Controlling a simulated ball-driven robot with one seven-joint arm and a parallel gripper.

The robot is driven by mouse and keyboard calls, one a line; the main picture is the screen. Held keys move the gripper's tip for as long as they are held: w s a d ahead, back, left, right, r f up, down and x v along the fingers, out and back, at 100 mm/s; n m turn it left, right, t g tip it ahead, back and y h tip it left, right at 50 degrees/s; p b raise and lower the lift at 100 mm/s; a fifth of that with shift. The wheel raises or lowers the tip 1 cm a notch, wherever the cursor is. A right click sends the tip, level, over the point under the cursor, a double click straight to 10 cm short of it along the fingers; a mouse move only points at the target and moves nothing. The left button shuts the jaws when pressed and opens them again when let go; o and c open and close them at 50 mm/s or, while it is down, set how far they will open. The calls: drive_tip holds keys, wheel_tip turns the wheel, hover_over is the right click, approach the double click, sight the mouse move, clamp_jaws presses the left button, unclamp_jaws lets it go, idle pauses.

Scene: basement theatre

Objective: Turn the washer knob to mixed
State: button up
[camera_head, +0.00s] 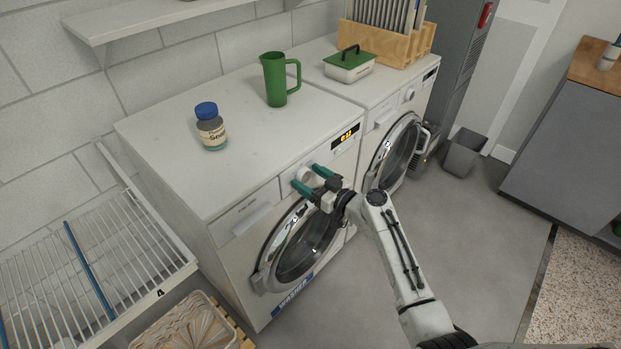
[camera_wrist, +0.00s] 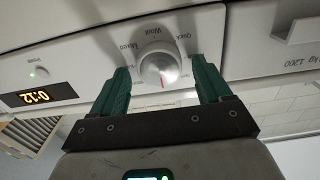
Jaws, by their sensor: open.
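The washer (camera_head: 268,215) is a white front-loader with a round door and a blue "WASHER" label low on its front. Its round pale knob (camera_head: 306,175) is partly hidden by my gripper in the head view. In the wrist view, which is upside down, the knob (camera_wrist: 159,66) shows a red mark on its lower side in the picture. The printed words Mixed, Wool and Quick are around its upper side, with Mixed at upper left. My gripper (camera_head: 309,179) is open, its two teal fingers (camera_wrist: 163,70) on either side of the knob, with visible gaps between them and it.
The washer display (camera_head: 346,135) is lit; the wrist view shows 0:12 (camera_wrist: 40,95). A soap jar (camera_head: 211,130) and green jug (camera_head: 276,80) stand on top. A similar machine (camera_head: 398,125) stands to the right. A wire rack (camera_head: 90,260) is at left. The floor in front is clear.

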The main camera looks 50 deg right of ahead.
drive_tip(key=shift+c, duration=0.3)
drive_tip(key=c, duration=0.9)
drive_tip(key=shift+f, duration=0.1)
